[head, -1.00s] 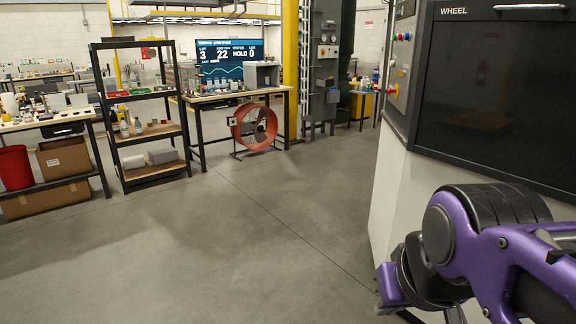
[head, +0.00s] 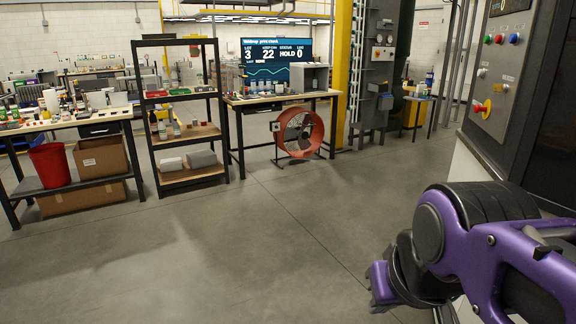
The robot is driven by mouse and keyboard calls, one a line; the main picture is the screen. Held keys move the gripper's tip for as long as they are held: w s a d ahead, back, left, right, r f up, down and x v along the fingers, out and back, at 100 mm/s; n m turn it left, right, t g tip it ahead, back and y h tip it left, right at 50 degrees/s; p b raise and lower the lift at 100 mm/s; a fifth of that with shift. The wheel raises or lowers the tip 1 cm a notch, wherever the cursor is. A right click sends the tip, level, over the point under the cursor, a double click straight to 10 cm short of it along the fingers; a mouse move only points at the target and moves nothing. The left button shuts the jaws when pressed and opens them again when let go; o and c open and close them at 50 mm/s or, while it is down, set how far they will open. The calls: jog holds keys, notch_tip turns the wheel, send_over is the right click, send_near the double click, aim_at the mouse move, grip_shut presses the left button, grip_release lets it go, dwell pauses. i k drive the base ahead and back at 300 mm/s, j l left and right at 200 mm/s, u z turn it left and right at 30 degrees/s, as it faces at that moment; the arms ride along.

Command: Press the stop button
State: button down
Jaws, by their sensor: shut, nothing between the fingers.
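My gripper (head: 378,290) shows at the lower right, at the end of my purple and black arm. Its purple fingers point down to the left and are shut and empty. It is lower than the stop button in the picture and well apart from it. Part of the gripper is hidden behind my own arm.
A black shelf (head: 190,135), workbenches and an orange fan (head: 298,133) stand farther back. The floor (head: 230,250) ahead is clear.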

aim_at(498, 38)
jog(key=i+z, duration=0.15)
jog(key=i, duration=0.4)
jog(key=i+j+z, duration=0.15)
jog(key=i, duration=0.45)
jog(key=i+j+z, duration=0.1)
jog(key=i+z, duration=0.2)
jog(key=z, duration=0.15)
jog(key=i+j+z, duration=0.2)
jog(key=z, duration=0.25)
jog(key=i+j+z, duration=0.25)
jog(key=z, duration=0.25)
jog(key=i+j+z, duration=0.15)
jog(key=j+z, duration=0.3)
jog(key=i+j+z, duration=0.1)
jog(key=j+z, duration=0.6)
jog(key=j, duration=0.25)
jog(key=j+z, duration=0.4)
jog(key=i+j, duration=0.05)
jog(key=j, duration=0.05)
